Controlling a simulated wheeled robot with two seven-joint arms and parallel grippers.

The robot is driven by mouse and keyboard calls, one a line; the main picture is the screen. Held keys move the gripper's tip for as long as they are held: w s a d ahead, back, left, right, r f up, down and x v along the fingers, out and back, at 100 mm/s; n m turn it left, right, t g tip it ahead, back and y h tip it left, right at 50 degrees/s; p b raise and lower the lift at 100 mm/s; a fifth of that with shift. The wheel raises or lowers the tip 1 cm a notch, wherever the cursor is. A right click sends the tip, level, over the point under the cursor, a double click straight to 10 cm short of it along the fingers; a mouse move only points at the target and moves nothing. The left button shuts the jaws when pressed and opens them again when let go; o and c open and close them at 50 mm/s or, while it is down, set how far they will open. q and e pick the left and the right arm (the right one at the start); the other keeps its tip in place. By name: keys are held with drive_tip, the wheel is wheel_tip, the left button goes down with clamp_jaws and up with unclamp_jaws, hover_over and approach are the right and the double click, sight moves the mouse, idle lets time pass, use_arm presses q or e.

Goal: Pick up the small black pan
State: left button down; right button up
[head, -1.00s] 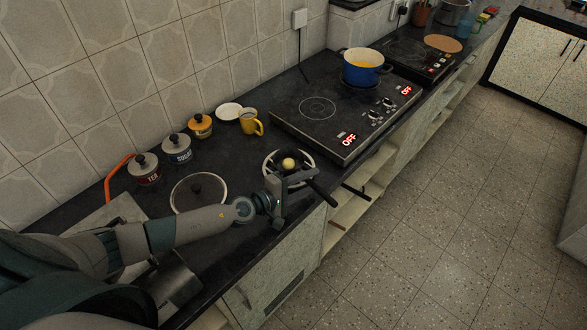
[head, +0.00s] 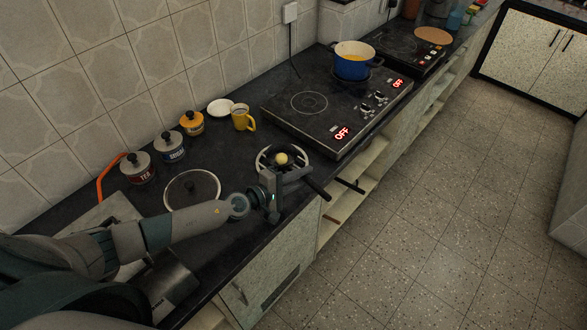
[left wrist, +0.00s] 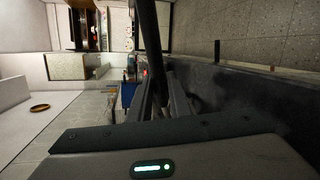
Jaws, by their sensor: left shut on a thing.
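The small black pan (head: 267,160) has a pale rim and a round yellowish thing (head: 281,159) in it. It appears to stand on the dark counter, left of the near hob. Its black handle (head: 317,188) points to the lower right, towards the counter's front edge. My left gripper (head: 294,179) is shut on the handle close to the pan and hides part of it. In the left wrist view the dark handle (left wrist: 149,45) runs up from between the fingers (left wrist: 160,100). My right gripper is not in view.
A glass lid (head: 192,189) lies left of the gripper. A yellow mug (head: 242,118), a white saucer (head: 220,106) and several labelled jars (head: 170,147) stand behind. The hob (head: 320,107) is to the right, with a blue pot (head: 354,65) at its far end.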

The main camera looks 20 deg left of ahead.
use_arm(q)
drive_tip(key=shift+r, duration=0.1)
drive_tip(key=shift+r+p, duration=0.75)
drive_tip(key=shift+r, duration=0.05)
wheel_tip(320, 180, up, 2)
drive_tip(key=shift+r+p, duration=0.15)
drive_tip(key=shift+p, duration=0.75)
drive_tip(key=shift+s+d+r+p, duration=0.7)
drive_tip(key=shift+r+p, duration=0.2)
drive_tip(key=shift+p, duration=0.2)
drive_tip(key=s+d+r+p, duration=0.2)
drive_tip(key=s+d+r, duration=0.3)
drive_tip(key=s+d, duration=0.1)
drive_tip(key=shift+s+d, duration=0.35)
drive_tip(key=shift+d, duration=0.15)
drive_tip(key=shift+d, duration=0.1)
